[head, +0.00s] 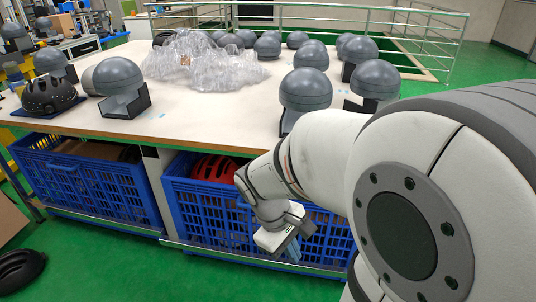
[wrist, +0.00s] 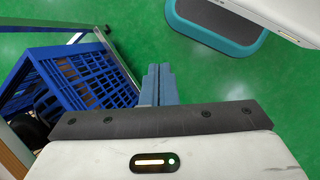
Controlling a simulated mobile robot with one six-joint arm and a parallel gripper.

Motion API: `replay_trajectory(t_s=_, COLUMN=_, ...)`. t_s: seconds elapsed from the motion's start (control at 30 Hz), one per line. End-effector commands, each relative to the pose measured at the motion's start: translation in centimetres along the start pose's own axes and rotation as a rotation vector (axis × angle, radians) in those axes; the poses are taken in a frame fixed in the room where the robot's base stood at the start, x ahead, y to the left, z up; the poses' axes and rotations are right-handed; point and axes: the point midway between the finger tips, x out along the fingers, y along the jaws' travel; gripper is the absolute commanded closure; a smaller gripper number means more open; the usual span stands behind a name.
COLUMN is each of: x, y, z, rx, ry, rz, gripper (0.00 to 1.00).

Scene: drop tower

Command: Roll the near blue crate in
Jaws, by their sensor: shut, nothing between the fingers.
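Two blue slatted crates stand side by side under the table. The right one (head: 205,209), closer to me, holds a red helmet (head: 214,168); its right part is hidden behind my arm. The left one (head: 95,185) holds something brown. My gripper (head: 293,247) is low in front of the right crate's front wall, fingers shut and empty. In the wrist view, the shut fingers (wrist: 158,84) point over the green floor, with a blue crate (wrist: 88,76) just to their left. I cannot tell whether the fingers touch the crate.
The white table (head: 190,118) above the crates carries several grey dome heads on stands, a black helmet (head: 50,95) and a heap of clear plastic (head: 200,62). A metal rail (head: 190,246) runs along the crates' foot. A black object (head: 18,270) lies on the floor at left. The green floor in front is mostly free.

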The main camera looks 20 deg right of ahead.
Motion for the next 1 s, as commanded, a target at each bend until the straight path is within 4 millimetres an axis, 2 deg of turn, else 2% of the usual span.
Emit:
replay_trajectory(t_s=0.03, x=2.1, y=1.3, z=0.1, rx=-0.119, ry=-0.107, rz=0.03, gripper=1.0)
replay_trajectory(t_s=0.17, x=5.5, y=5.3, z=0.8, rx=-0.444, ry=-0.365, rz=0.095, gripper=1.0)
replay_trajectory(t_s=0.3, x=8.6, y=9.7, z=0.5, rx=-0.799, ry=-0.642, rz=0.122, gripper=1.0)
replay_trajectory(t_s=0.47, x=12.2, y=14.3, z=-1.3, rx=-1.204, ry=-0.954, rz=0.109, gripper=1.0)
replay_trajectory(t_s=0.6, x=16.0, y=17.5, z=-4.1, rx=-1.549, ry=-1.218, rz=0.074, gripper=1.0)
replay_trajectory(t_s=0.8, x=21.4, y=19.7, z=-8.8, rx=-1.943, ry=-1.527, rz=0.027, gripper=1.0)
replay_trajectory(t_s=1.0, x=24.6, y=20.0, z=-11.5, rx=-2.137, ry=-1.691, rz=0.009, gripper=1.0)
